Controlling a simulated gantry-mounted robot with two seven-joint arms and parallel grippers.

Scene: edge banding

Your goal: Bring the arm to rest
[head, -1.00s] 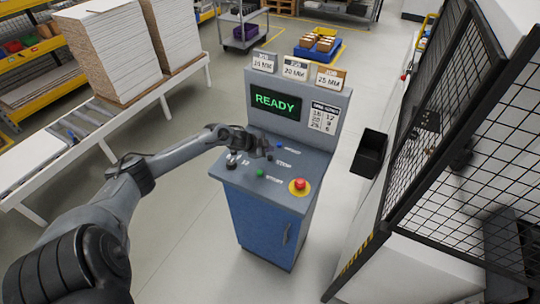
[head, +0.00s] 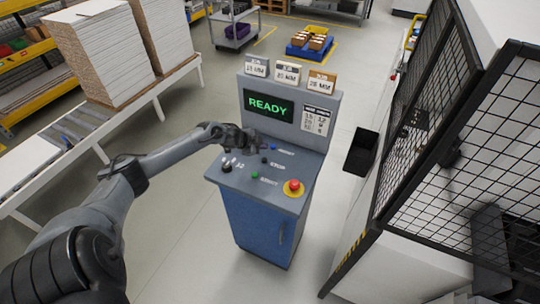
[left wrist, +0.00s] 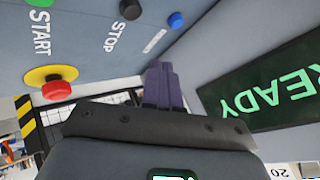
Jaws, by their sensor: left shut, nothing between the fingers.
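My left gripper (head: 256,142) is above the sloped top of the blue control console (head: 261,225), near its display, which reads READY (head: 268,105). In the left wrist view its fingers (left wrist: 163,86) are shut together with nothing between them. A blue button (left wrist: 176,20), a black STOP button (left wrist: 130,9) and a red emergency button on a yellow ring (left wrist: 53,88) show there, apart from the fingers. In the head view the green START button (head: 255,175) and a selector knob (head: 227,166) are clear of the gripper. My right gripper is not in view.
A roller conveyor (head: 95,140) with stacked boards (head: 103,50) runs on the left. Floor is free around the console.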

